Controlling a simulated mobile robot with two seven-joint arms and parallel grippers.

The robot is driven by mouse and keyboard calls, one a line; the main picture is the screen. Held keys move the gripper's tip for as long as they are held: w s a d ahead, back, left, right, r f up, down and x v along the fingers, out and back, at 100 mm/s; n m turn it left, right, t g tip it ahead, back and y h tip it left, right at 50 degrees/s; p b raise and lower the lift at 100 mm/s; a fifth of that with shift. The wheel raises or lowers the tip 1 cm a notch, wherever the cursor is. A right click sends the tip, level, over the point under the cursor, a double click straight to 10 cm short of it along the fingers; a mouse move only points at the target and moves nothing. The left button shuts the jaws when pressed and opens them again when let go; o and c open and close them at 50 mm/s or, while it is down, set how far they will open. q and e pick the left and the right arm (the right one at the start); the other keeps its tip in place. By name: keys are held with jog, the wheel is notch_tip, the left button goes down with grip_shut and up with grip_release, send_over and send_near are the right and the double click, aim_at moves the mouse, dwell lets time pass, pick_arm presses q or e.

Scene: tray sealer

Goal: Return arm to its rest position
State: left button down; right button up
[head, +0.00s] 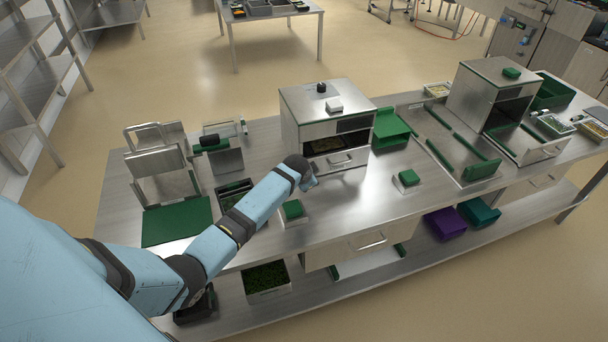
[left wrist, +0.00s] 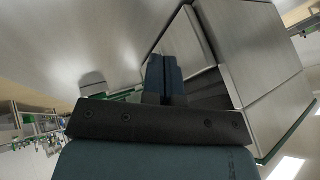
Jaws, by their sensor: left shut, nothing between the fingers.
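My left arm reaches in from the left in the head view. Its gripper (head: 311,183) is over the steel bench, in front of the open lower front of the nearer tray sealer (head: 305,103). In the left wrist view the two dark blue fingers (left wrist: 163,74) lie together, shut and empty. The steel sealer body (left wrist: 250,50) stands close beside them on the right. Inside the sealer's opening a tray (head: 326,145) is partly visible above a drawer front with a handle (head: 340,161). My right gripper is not in view.
A green button box (head: 293,209) stands just below the gripper, another (head: 409,178) to the right. A green bin (head: 390,128) is right of the sealer. A green board (head: 177,222) and dark container (head: 233,194) are left. A second steel machine (head: 492,92) stands further right.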

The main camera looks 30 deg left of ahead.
pick_arm(q)
jog(key=a+v, duration=0.1)
jog(key=v, duration=0.5)
jog(key=shift+t+h, duration=0.4)
jog(key=shift+h, duration=0.2)
jog(key=s+d+f, duration=0.1)
jog(key=s+d, duration=0.1)
jog(key=s+d+f, duration=0.3)
jog(key=s+f, duration=0.1)
jog(key=s, duration=0.1)
jog(key=shift+s+d+f, duration=0.1)
jog(key=shift+d+f, duration=0.1)
jog(key=shift+d, duration=0.2)
jog(key=s+d+n+t+h, duration=0.1)
jog(key=s+d+h, duration=0.1)
jog(key=s+d, duration=0.5)
jog(key=s+d+n+t+h, duration=0.1)
jog(key=s+d, duration=0.6)
jog(key=s, duration=1.2)
jog(key=shift+d+f+n+t+h, duration=0.3)
jog(key=shift+d+n+t+h, duration=0.15)
jog(key=shift+n, duration=0.25)
